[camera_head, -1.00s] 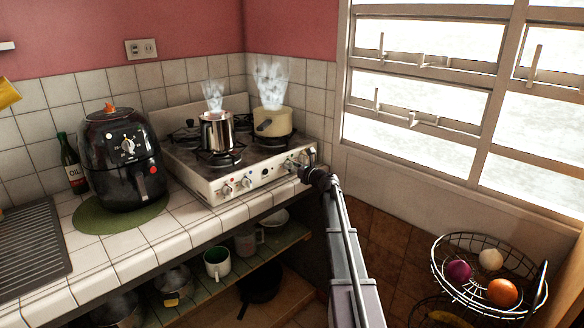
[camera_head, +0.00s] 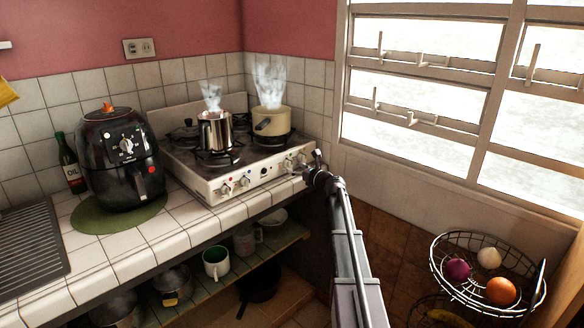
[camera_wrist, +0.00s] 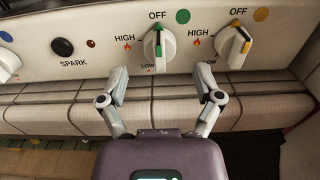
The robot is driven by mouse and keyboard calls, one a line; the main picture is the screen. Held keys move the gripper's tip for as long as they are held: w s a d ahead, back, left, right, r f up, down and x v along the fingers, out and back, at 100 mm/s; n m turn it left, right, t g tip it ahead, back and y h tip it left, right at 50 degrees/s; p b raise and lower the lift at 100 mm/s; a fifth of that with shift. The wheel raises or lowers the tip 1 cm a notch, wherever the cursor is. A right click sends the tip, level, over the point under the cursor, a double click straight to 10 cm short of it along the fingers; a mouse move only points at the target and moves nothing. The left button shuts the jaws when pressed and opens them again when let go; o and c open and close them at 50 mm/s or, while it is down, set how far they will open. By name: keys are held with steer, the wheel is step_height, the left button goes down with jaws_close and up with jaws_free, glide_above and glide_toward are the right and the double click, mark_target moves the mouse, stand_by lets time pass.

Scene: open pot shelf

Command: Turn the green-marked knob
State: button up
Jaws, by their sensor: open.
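The green-marked knob (camera_wrist: 158,48) is white, on the stove's front panel in the wrist view. Its grip bar stands about upright, with the green mark at the top below the word OFF. My gripper (camera_wrist: 161,70) is open and empty. Its two fingers are spread to the left and right, just below and in front of the knob, apart from it. In the head view my gripper (camera_head: 309,168) is at the right end of the stove front (camera_head: 240,187); the knobs there are small and partly hidden.
An orange-marked knob (camera_wrist: 234,43) sits close on the right, beyond the right finger. The tiled counter edge (camera_wrist: 60,110) runs below the panel. A steaming steel pot (camera_head: 215,130) and a cream pot (camera_head: 271,122) stand on the stove.

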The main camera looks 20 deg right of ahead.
steer(key=v, duration=0.8)
steer(key=shift+s, duration=0.3)
steer(key=shift+d, duration=0.15)
steer(key=s+a+f+n+g, duration=0.3)
steer(key=a+f+n, duration=0.15)
steer(key=a, duration=0.35)
steer(key=s+a+f+n+g+y, duration=0.1)
steer(key=s+a+f+n+g, duration=0.25)
steer(key=a+n, duration=0.35)
steer(key=s+a+f+n+g, duration=0.3)
steer(key=a+n, duration=0.2)
steer(key=a, duration=0.4)
steer(key=s+a+f+n+g+h, duration=0.2)
steer(key=s+a+f+n+g, duration=0.3)
steer(key=s+n, duration=0.4)
steer(key=s+a+f+n+g+h, duration=0.25)
steer(key=s+n+h, duration=0.35)
steer(key=s, duration=0.6)
step_height(320, 180, up, 14)
steer(key=p, duration=1.4)
steer(key=shift+w+n+y, duration=0.2)
steer(key=shift+n+y, duration=0.15)
steer(key=shift+y, duration=0.05)
